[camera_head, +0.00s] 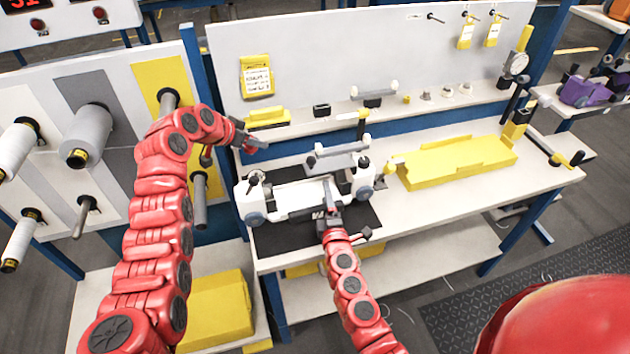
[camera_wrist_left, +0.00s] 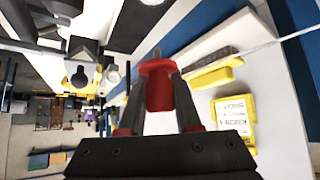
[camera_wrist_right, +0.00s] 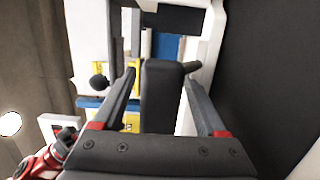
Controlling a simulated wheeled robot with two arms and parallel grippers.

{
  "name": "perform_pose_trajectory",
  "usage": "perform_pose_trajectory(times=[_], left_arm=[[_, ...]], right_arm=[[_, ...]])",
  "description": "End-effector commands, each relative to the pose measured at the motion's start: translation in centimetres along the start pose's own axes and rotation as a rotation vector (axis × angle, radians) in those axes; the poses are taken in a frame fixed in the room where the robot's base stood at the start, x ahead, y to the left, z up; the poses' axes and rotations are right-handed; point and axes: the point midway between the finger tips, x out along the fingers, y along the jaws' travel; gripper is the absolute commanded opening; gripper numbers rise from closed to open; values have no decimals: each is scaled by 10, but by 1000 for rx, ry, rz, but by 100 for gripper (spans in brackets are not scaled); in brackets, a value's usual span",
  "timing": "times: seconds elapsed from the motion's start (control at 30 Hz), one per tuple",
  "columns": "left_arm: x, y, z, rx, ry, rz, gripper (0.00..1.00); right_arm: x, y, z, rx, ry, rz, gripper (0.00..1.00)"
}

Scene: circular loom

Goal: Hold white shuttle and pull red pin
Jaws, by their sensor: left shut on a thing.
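The white shuttle (camera_head: 292,200) lies on the black mat (camera_head: 290,238) at the front left of the bench. My left gripper (camera_head: 256,141) is in the air behind and above the shuttle's left end. In the left wrist view my left gripper (camera_wrist_left: 158,95) is shut on the red pin (camera_wrist_left: 158,85), whose grey tip points away.
A yellow tray (camera_head: 460,162) rests on the right of the bench (camera_head: 420,212). Small parts line the back shelf (camera_head: 400,106). A spool rack (camera_head: 125,82) stands close to my left arm. A yellow bin (camera_head: 215,310) is below.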

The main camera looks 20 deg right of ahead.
Motion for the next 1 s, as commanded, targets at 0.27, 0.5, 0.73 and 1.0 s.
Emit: perform_pose_trajectory(times=[0.27,0.5,0.73,1.0], left_arm=[[0,0,0,0,0,0,0],[0,0,0,0,0,0,0],[0,0,0,0,0,0,0],[0,0,0,0,0,0,0]], right_arm=[[-4,0,0,0,1,0,75],[-41,-2,0,-1,1,-2,75],[-88,-2,-1,-2,3,-3,75],[-118,-1,0,0,-1,-1,75]])
